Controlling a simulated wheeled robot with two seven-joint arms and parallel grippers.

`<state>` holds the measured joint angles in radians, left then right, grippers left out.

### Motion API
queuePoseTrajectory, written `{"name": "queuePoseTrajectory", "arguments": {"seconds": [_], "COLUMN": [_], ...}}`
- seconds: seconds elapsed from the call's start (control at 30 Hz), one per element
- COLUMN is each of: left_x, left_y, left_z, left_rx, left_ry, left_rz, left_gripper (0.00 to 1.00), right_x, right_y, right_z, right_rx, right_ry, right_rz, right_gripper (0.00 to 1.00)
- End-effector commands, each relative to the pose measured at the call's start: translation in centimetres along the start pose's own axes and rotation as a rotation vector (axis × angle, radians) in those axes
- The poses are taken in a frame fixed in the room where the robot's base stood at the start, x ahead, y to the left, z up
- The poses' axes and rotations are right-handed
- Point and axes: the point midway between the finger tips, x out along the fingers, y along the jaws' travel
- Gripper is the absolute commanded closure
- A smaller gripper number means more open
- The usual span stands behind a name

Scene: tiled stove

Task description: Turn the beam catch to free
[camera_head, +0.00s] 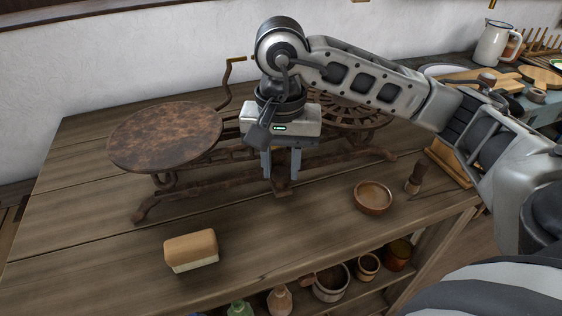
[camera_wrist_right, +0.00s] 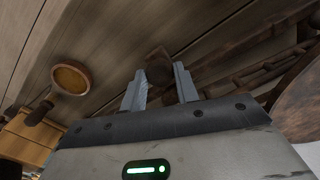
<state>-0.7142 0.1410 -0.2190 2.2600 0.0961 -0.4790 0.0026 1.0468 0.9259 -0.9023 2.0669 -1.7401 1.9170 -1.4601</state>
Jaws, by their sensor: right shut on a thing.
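A rusty iron scale (camera_head: 190,178) stands on the wooden bench, with a round flat plate (camera_head: 165,135) on its left and a spoked round part on its right, partly behind my arm. My right gripper (camera_head: 281,168) points down at the front middle of the scale. Its fingers are shut on the beam catch (camera_head: 283,188), a small dark brown piece low on the scale's front. In the right wrist view the catch's rounded brown end (camera_wrist_right: 159,70) shows between the two fingers. The catch's pivot is hidden by the gripper. My left gripper is not in view.
A brown-topped block (camera_head: 190,248) lies on the bench at front left. A bent rusty rod (camera_head: 228,80) rises behind the scale. Pots fill the shelf below. The front middle of the bench is clear.

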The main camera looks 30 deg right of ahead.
Motion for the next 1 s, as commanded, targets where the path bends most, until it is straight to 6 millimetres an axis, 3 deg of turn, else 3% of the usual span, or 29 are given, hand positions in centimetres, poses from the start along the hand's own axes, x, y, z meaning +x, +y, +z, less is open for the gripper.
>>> {"name": "queuePoseTrajectory", "arguments": {"seconds": [0.03,0.1,0.47,0.67,1.0], "left_x": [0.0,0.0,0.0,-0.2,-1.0], "left_y": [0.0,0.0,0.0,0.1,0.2], "left_z": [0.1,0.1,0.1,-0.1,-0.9], "left_rx": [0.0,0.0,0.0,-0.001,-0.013], "left_ry": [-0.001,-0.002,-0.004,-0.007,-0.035], "left_rz": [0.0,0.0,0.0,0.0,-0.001], "left_gripper": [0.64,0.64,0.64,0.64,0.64], "right_x": [0.0,0.0,-0.6,-4.1,-12.6], "right_y": [0.0,0.0,0.0,-0.1,0.0], "right_z": [0.0,0.0,0.0,-0.1,-0.1], "right_rx": [-0.001,-0.001,-0.001,0.001,0.0], "right_ry": [-0.001,-0.001,0.001,0.004,0.005], "right_rz": [0.0,0.0,-0.001,-0.005,-0.003], "right_gripper": [0.61,0.48,0.48,0.48,0.48]}}
